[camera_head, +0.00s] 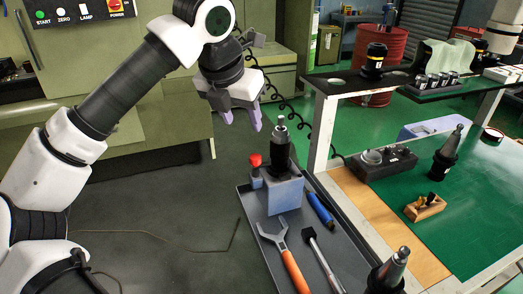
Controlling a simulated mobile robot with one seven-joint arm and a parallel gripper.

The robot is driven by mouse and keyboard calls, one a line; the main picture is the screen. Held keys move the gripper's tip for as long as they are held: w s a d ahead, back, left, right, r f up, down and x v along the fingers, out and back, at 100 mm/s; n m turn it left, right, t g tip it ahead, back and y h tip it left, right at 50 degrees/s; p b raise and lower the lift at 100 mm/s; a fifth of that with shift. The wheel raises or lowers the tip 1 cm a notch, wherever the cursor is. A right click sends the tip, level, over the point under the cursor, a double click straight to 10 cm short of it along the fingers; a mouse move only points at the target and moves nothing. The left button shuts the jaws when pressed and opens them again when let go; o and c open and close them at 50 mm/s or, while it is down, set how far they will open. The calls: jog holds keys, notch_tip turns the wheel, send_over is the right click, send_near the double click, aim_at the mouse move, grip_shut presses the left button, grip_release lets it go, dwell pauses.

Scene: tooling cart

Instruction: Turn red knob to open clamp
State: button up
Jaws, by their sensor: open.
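A red knob (256,160) tops a small grey post at the far left of the tool tray. It stands beside a blue-grey clamp block (285,196). A black tool holder with a metal tip (281,140) stands upright in the block. My gripper (241,122) is open and empty, with purple fingers pointing down. In the picture it is above and slightly left of the red knob, apart from it. How far the fingers are from the knob in depth I cannot tell.
A green-topped workbench (470,215) stands right. A green machine (150,110) is behind my arm.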

aim_at(255, 157)
jog(key=p+x, duration=0.2)
jog(key=x, duration=1.1)
jog(key=shift+w+f+p, duration=0.1)
jog(key=shift+f+p, duration=0.25)
jog(key=shift+p, duration=0.05)
jog(key=c, duration=1)
